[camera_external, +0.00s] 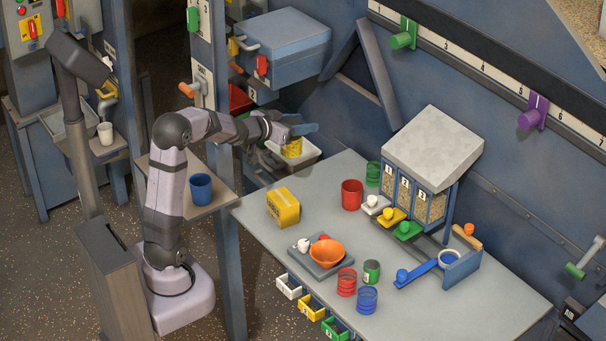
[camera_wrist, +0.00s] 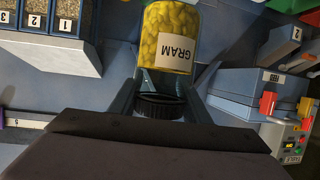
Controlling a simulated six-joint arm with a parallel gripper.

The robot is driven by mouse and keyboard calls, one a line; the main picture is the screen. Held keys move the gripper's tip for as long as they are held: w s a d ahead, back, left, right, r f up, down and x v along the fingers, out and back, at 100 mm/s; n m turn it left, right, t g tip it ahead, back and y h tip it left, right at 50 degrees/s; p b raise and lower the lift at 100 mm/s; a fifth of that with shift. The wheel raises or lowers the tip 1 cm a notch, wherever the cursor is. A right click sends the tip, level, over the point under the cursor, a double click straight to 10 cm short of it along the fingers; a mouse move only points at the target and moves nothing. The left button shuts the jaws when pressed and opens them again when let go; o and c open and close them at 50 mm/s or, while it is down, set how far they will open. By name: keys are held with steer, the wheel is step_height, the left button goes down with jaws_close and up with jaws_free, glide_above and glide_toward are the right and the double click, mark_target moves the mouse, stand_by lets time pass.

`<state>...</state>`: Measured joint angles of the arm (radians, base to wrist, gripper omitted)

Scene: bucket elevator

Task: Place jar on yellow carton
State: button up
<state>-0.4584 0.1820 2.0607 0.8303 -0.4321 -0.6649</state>
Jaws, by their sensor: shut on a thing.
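The jar (camera_wrist: 168,38) holds yellow pieces and has a white label reading GRAM and a black ribbed lid. My gripper (camera_wrist: 160,92) is shut on the jar near its lid. In the external view, the jar (camera_external: 292,149) hangs below my gripper (camera_external: 298,133), in front of a white bin beyond the table's far left edge. I cannot tell whether the jar touches the bin. The yellow carton (camera_external: 283,207) stands on the table's left part with nothing on it, nearer the camera than the jar. The wrist view does not show the carton.
The grey table (camera_external: 235,212) also bears a red cup (camera_external: 352,195), an orange bowl (camera_external: 326,254) on a dark plate, and a hopper dispenser (camera_external: 430,150). A blue box (camera_external: 285,50) is on the wall behind my gripper. The tabletop around the carton is mostly clear.

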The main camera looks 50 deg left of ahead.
steer(key=shift+n+y, duration=0.4)
steer(key=s+f, duration=0.1)
steer(key=f, duration=0.2)
steer(key=s+f, duration=0.1)
steer(key=shift+s+a+f, duration=0.2)
steer(key=shift+s+f, duration=0.1)
steer(key=shift+s, duration=0.05)
steer(key=shift+s+a+f, duration=0.1)
steer(key=shift+s+a, duration=0.05)
steer(key=shift+a, duration=0.15)
steer(key=shift+f, duration=0.1)
step_height(320, 180, down, 10)
steer(key=o, duration=1.3)
steer(key=shift+f, duration=0.1)
